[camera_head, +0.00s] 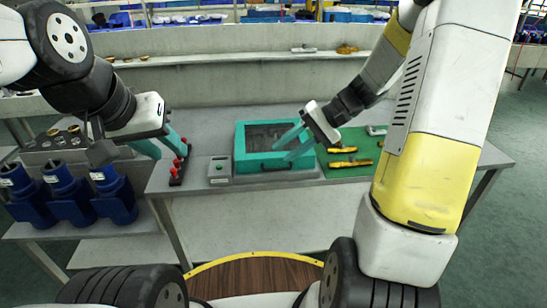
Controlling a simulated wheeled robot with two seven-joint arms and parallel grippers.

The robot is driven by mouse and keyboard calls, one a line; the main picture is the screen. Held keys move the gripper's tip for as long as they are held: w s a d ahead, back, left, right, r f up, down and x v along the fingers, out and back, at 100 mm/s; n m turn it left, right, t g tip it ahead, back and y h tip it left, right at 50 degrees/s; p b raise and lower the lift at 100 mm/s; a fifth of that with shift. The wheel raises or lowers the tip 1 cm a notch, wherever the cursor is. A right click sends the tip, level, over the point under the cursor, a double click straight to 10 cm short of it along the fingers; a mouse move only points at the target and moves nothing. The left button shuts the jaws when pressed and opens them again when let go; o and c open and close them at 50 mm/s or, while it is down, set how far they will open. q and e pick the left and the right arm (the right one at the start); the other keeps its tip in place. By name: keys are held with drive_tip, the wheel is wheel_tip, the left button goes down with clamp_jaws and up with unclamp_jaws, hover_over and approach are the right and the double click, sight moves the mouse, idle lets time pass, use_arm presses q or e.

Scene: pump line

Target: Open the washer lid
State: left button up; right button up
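The washer (245,165) is a teal box on the grey table, in the middle of the head view. Its lid has a teal frame around a dark grey pane (262,135) and looks flat and shut. A dark curved handle (275,169) shows on the front side. My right gripper (281,153) is open, with its teal fingers over the front right part of the lid; I cannot tell if they touch it. They hide part of the pane. My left gripper (173,156) is open and empty, left of the washer, near red-knobbed parts (178,166).
A small grey control box (220,170) stands left of the washer. A green mat (350,152) with yellow-handled tools (350,163) lies to its right. Blue pumps (68,188) stand on the lower left bench. A long shelf (230,75) runs behind the table.

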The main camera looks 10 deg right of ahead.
drive_tip(key=w+d+f+m+t+y, duration=0.2)
drive_tip(key=w+d+f+y, duration=0.15)
drive_tip(key=w+f, duration=0.4)
drive_tip(key=m+t+y, duration=0.2)
drive_tip(key=m+t, duration=0.1)
drive_tip(key=t, duration=0.2)
approach(283, 169)
drive_tip(key=x, duration=0.4)
drive_tip(key=shift+f, duration=0.1)
drive_tip(key=x, duration=0.7)
drive_tip(key=shift+a, duration=0.25)
clamp_jaws()
